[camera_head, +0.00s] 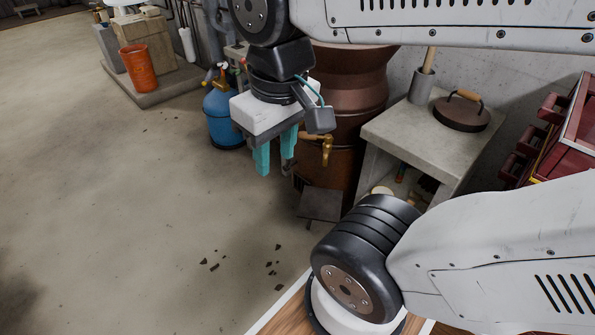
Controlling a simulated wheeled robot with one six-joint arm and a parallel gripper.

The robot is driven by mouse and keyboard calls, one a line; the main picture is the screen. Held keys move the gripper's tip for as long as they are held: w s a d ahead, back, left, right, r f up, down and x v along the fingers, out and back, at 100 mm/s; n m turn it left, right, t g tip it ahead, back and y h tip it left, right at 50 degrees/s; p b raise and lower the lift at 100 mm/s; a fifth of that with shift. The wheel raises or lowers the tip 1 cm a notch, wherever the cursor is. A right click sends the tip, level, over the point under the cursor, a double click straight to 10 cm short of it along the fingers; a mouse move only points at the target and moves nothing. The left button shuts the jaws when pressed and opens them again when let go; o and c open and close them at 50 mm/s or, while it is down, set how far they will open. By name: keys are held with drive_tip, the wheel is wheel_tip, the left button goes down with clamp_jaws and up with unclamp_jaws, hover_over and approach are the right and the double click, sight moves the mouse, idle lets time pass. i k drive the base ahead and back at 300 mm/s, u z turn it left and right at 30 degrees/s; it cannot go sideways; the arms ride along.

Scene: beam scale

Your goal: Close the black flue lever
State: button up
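My gripper (275,165) points down at the upper middle, with two teal fingers below a white body. The fingers are apart, with a narrow gap between them and nothing seen held. Behind it stands a large brown metal vessel (360,95) with a brass tap (327,150) on its front, to the right of the fingers. A small dark piece (290,169) shows by the right fingertip; I cannot tell whether it is the flue lever or whether it touches the finger. No black flue lever can be made out clearly; my arm hides part of the vessel.
A concrete counter (395,128) right of the vessel bears a round lid (462,112) with a wooden handle. An orange bucket (138,68) is farther left. The floor (120,220) at left is open, with dark crumbs.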

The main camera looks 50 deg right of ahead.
sight(285, 167)
drive_tip(key=z, duration=1)
drive_tip(key=i, duration=0.95)
drive_tip(key=z, duration=0.75)
drive_tip(key=k, duration=1.3)
drive_tip(key=u, duration=0.45)
